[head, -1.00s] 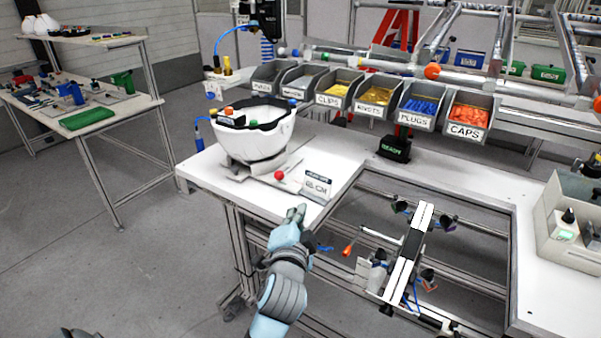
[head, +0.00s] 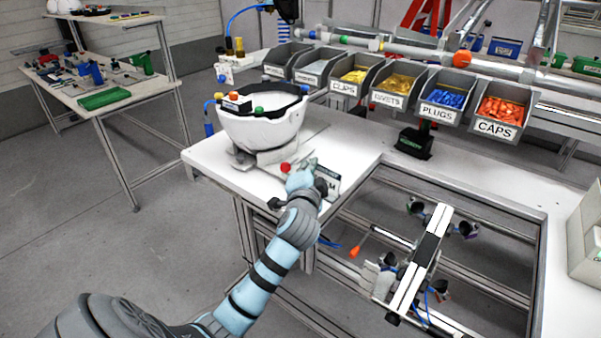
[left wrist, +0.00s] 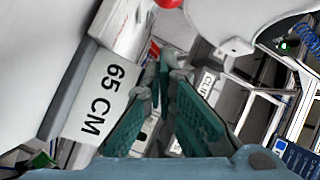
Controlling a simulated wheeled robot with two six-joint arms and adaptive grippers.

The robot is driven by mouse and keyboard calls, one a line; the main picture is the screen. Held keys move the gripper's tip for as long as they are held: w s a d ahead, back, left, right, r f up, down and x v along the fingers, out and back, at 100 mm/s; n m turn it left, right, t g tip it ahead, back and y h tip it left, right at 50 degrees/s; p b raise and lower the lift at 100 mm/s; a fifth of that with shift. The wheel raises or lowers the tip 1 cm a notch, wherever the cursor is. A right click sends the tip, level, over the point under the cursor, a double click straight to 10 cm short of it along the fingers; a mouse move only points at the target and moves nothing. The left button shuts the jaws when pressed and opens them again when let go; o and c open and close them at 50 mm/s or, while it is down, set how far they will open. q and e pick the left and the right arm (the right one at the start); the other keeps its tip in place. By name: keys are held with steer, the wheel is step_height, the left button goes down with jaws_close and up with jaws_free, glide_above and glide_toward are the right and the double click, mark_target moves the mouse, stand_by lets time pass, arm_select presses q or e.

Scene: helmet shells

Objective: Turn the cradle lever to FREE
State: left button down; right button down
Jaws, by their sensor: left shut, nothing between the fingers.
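The white helmet shell (head: 255,130) sits in its cradle (head: 272,157) on the left part of the white bench. The lever's red ball knob (head: 285,168) is at the cradle's front right. My left gripper (head: 308,166) is just right of the knob, low over the bench, and looks apart from it. In the left wrist view the green-padded fingers (left wrist: 166,66) are together and hold nothing. The red knob (left wrist: 168,3) is cut by the top edge there. Any FREE marking is not readable. My right gripper is out of view.
A size sign (head: 332,182) stands right behind my left gripper, partly hidden; the wrist view shows its "65 CM" face (left wrist: 108,98). Part bins (head: 440,103) line the bench's back. An open frame with a clamp fixture (head: 425,255) lies to the right.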

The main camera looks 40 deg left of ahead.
mark_target(291, 162)
arm_select(q)
steer(key=shift+s+a+f, duration=0.3)
steer(key=shift+a, duration=0.3)
steer(key=shift+s+a+f, duration=0.2)
steer(key=shift+s+a, duration=0.2)
steer(key=shift+a, duration=0.2)
steer(key=shift+w+d, duration=0.1)
steer(key=shift+s+a+p, duration=0.25)
steer(key=shift+a+p, duration=0.2)
steer(key=shift+p, duration=0.05)
steer(key=shift+s+a+p, duration=0.2)
steer(key=shift+a+p, duration=0.25)
steer(key=shift+s, duration=0.1)
steer(key=shift+s+a+f, duration=0.1)
steer(key=shift+s, duration=0.05)
